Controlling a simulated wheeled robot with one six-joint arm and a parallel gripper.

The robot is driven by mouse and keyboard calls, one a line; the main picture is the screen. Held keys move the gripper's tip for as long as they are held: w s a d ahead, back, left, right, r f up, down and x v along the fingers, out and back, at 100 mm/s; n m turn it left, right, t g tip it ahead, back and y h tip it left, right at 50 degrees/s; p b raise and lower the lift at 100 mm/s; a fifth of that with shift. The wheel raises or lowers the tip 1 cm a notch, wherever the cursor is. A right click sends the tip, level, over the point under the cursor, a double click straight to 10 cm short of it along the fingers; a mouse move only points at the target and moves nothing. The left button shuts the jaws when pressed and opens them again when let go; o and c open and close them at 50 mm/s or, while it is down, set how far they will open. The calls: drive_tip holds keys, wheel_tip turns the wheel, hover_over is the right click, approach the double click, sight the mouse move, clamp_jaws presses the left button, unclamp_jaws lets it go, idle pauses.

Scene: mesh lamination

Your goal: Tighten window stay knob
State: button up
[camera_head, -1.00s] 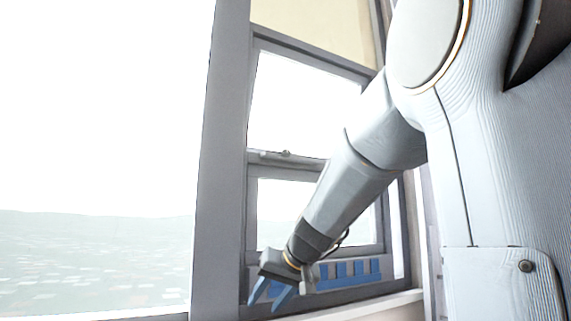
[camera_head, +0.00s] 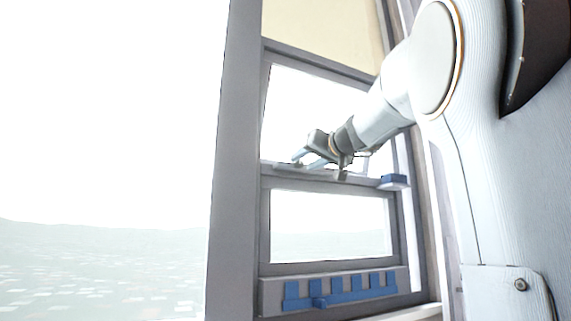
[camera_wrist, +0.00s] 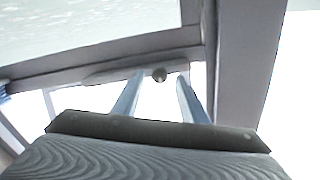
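The knob (camera_wrist: 159,74) is a small dark round piece in the wrist view, on a thin light bar (camera_wrist: 115,72) along the window frame. In the head view the bar (camera_head: 288,167) lies on the window's middle rail, and I cannot make out the knob there. My gripper (camera_head: 307,160) is at that rail, beside the bar. It is open, with two blue-grey fingers apart. In the wrist view the knob shows in the gap between the fingertips (camera_wrist: 160,76), a little nearer the left one. I cannot tell whether either finger touches it.
A grey strip (camera_head: 268,297) with several blue blocks (camera_head: 337,287) runs along the bottom of the window. A thick grey post (camera_head: 238,180) stands left of the gripper. The lower pane area is clear.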

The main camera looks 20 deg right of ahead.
sight(299, 164)
drive_tip(key=shift+w, duration=1.05)
clamp_jaws()
